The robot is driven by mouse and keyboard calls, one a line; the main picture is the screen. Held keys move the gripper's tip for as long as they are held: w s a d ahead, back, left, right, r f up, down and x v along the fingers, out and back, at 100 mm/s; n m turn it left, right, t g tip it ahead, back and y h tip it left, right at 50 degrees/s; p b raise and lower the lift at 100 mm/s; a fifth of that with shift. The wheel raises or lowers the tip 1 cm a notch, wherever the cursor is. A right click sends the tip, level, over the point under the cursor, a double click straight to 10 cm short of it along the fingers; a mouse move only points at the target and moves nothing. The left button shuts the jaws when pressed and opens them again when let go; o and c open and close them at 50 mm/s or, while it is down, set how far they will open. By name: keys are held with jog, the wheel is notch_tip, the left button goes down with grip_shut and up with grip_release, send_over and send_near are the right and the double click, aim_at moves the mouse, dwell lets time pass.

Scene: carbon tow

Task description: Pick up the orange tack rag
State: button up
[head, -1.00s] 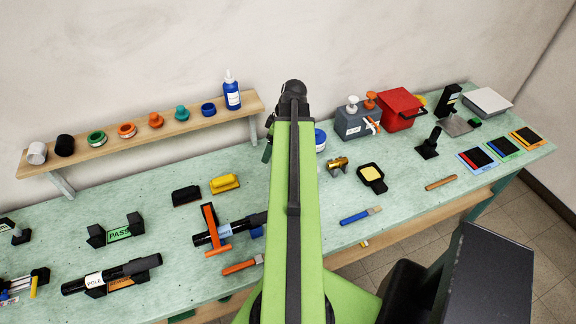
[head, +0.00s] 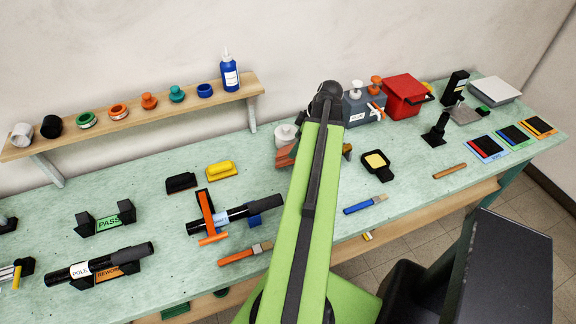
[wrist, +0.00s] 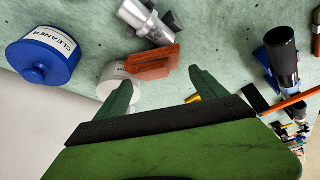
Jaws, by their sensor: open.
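The orange tack rag (wrist: 152,62) shows in the wrist view as a flat orange-brown piece with a ragged edge. It lies in front of a white round container (wrist: 112,78). In the head view the rag (head: 286,155) shows just left of my green arm, partly covered by it. My gripper (wrist: 160,78) is open, with its two green fingers apart and nothing between them. In the wrist view the rag appears just beyond the fingertips, in line with the gap. I cannot tell the exact distance. In the head view my arm hides the gripper.
In the head view, a black pole in an orange clamp (head: 207,214) is left of the arm. A grey pump box (head: 360,108) is behind right.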

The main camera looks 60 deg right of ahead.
jog(key=b+x, duration=0.1)
jog(key=x, duration=0.1)
jog(key=shift+f, duration=0.3)
jog(key=shift+w+f, duration=0.1)
jog(key=b+x, duration=0.5)
jog(key=shift+f, duration=0.15)
jog(key=shift+r, duration=0.2)
jog(key=shift+c, duration=0.3)
jog(key=c, duration=1.1)
jog(key=shift+o, duration=0.2)
jog(key=shift+r+p, duration=0.1)
jog(key=shift+p, duration=0.2)
